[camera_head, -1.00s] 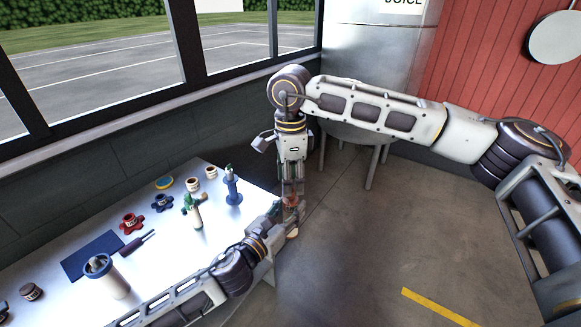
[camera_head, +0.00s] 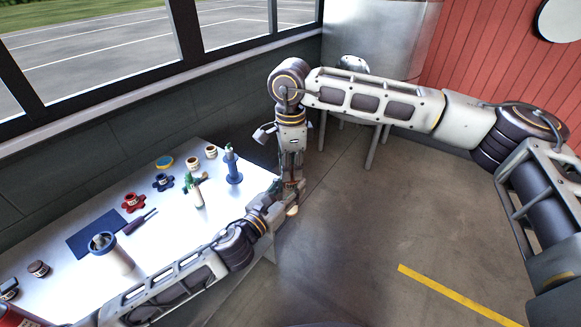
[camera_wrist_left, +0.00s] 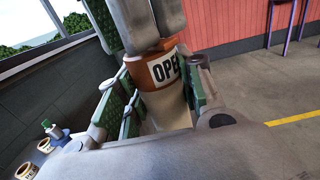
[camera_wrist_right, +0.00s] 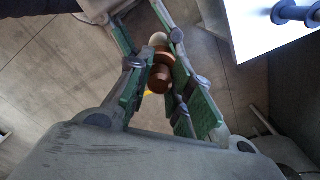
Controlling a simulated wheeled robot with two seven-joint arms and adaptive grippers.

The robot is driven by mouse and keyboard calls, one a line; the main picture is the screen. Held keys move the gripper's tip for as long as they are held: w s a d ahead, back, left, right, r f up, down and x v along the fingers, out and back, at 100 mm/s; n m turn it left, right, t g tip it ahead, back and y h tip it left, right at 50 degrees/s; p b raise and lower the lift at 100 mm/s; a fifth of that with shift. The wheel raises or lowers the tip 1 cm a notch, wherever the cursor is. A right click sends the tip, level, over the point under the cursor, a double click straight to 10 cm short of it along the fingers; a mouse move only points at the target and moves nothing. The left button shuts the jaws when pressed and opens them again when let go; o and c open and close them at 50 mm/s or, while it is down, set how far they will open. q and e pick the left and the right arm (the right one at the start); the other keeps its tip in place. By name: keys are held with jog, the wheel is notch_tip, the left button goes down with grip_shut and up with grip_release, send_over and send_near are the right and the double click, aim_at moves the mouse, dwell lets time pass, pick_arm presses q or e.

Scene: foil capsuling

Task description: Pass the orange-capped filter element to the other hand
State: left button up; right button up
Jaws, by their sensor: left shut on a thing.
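The filter element (camera_wrist_left: 168,106) has a pale body and an orange-brown cap (camera_wrist_left: 160,66) with a label reading "OPE". My left gripper (camera_wrist_left: 162,92) is shut around it, with green pads on both sides, and holds it in the air off the table's right end. My right gripper (camera_head: 292,180) points down from above and meets it there. In the right wrist view, the right fingers (camera_wrist_right: 162,62) stand apart on either side of the orange-brown piece (camera_wrist_right: 160,77). Contact is unclear. In the head view the grippers largely hide the element.
Open floor lies to the right.

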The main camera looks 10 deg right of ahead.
pick_arm(q)
jog(key=o, duration=1.1)
jog(key=shift+o, duration=0.2)
jog(key=v, duration=1.2)
jog(key=shift+f, duration=0.1)
dwell(0.3)
